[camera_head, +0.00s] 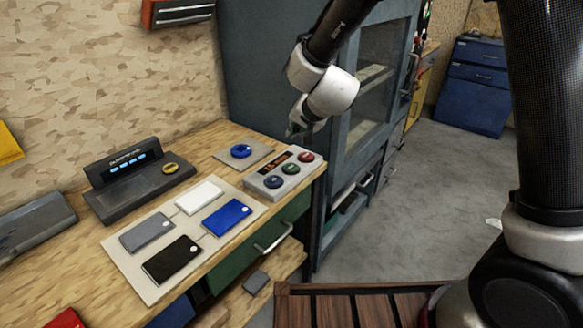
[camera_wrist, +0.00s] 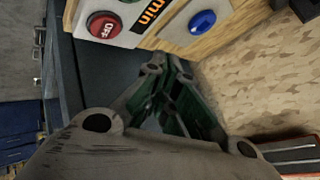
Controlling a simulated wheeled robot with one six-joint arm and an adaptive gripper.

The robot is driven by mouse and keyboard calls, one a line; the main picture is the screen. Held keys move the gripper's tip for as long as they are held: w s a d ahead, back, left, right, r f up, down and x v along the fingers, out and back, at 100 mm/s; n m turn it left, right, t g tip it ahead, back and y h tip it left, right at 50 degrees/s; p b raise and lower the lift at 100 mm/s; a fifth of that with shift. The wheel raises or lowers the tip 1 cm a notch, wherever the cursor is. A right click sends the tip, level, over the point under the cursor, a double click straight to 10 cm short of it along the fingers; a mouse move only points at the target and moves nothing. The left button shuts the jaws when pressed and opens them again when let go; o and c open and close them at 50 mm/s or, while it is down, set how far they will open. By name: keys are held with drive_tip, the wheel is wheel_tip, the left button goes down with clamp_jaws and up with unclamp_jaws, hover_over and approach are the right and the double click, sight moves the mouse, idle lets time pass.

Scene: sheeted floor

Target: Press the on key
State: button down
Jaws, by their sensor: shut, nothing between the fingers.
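A light grey control box (camera_head: 262,187) stands at the right end of the wooden bench. It has a dark display with orange marks, a red key (camera_head: 306,156), a dark green key (camera_head: 290,169) and a dark blue key (camera_head: 274,182). In the wrist view the red key (camera_wrist: 104,24) reads OFF, and a green key (camera_wrist: 130,1) is cut by the top edge. No ON label is legible. My gripper (camera_head: 294,131) is shut and empty, above and behind the box, apart from it. Its green-padded fingers (camera_wrist: 172,85) show in the wrist view.
A square pad with a blue button (camera_head: 240,151) lies beside the box. Several flat cards lie on a pale board (camera_head: 131,262), near a dark console (camera_head: 107,204). A tall grey cabinet (camera_head: 254,60) stands close behind my gripper. Open floor lies right.

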sight(294, 166)
drive_tip(key=shift+f, duration=4.3)
drive_tip(key=shift+f, duration=0.15)
drive_tip(key=shift+f, duration=0.3)
drive_tip(key=shift+f, duration=0.35)
drive_tip(key=shift+r, duration=0.8)
drive_tip(key=shift+r, duration=2.5)
